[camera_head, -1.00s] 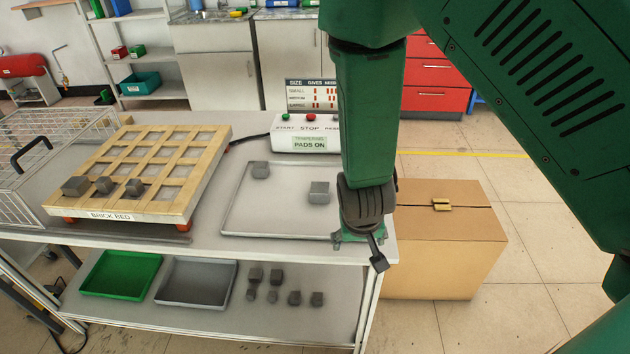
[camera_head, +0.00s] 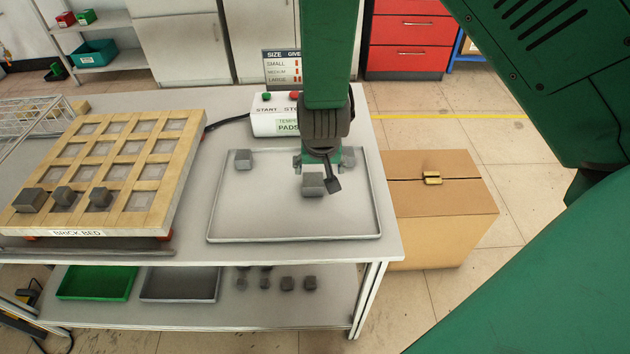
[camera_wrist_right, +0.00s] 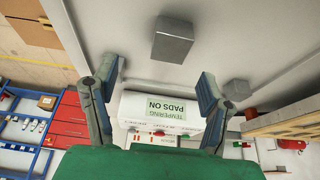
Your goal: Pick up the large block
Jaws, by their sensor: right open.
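A large grey block (camera_head: 313,184) sits on the pale tray (camera_head: 225,225), below and partly behind my right gripper (camera_head: 324,166). In the right wrist view the large block (camera_wrist_right: 172,40) lies beyond the open fingers of that gripper (camera_wrist_right: 159,76), apart from them, with nothing between them. A smaller grey block (camera_head: 243,160) sits at the tray's back left; it also shows in the wrist view (camera_wrist_right: 237,90). My left gripper is not in view.
The wooden brick bed (camera_head: 117,171) holds several grey blocks, including one (camera_head: 31,200) at its front left. The control box (camera_head: 272,122) stands behind the tray. Lower shelf: green tray (camera_head: 97,283), grey tray (camera_head: 180,284), several small blocks. A cardboard box (camera_head: 440,222) stands right of the table.

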